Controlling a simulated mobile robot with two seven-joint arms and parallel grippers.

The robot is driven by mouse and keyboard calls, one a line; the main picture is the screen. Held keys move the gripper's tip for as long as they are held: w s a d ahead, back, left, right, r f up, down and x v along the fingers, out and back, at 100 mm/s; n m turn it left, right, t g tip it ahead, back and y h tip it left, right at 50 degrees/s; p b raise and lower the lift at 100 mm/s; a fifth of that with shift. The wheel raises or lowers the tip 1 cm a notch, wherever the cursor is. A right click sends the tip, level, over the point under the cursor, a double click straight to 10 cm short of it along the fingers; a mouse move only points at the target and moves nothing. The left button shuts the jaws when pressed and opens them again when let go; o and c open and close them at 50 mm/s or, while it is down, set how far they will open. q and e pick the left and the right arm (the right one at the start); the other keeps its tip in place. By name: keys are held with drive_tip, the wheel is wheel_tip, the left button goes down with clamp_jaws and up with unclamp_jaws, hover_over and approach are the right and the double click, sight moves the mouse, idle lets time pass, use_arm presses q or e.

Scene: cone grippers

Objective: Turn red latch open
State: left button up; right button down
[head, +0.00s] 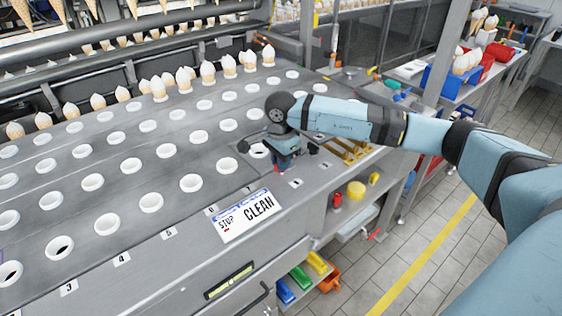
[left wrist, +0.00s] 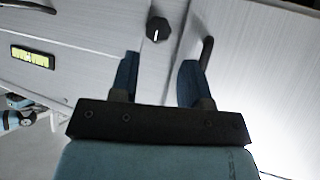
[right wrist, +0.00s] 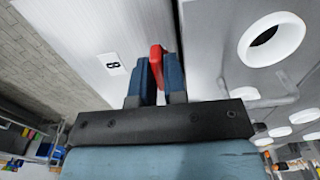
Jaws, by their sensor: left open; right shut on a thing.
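The red latch (right wrist: 157,62) shows in the right wrist view as a small red piece between the two blue fingers of my right gripper (right wrist: 159,80). The fingers are shut on it. In the head view my right gripper (head: 282,166) points down at the grey machine top, and only a bit of red shows at its tip. My left gripper (left wrist: 157,80) is open and empty in the left wrist view, in front of a light panel with a black knob (left wrist: 158,29) and a dark handle (left wrist: 207,50). It is not visible in the head view.
The grey machine top (head: 130,175) has rows of white ring holders, with several cones along the back. A STOP/CLEAN label (head: 246,214) lies near the front edge. A shelf at right holds a yellow cup (head: 356,190). Tiled floor with a yellow line lies at right.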

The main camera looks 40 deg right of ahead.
drive_tip(key=shift+r, duration=0.1)
drive_tip(key=c, duration=1.2)
unclamp_jaws()
drive_tip(key=shift+r, duration=0.5)
wheel_tip(320, 180, up, 13)
drive_tip(key=shift+f, duration=0.1)
drive_tip(key=shift+s+f, duration=0.1)
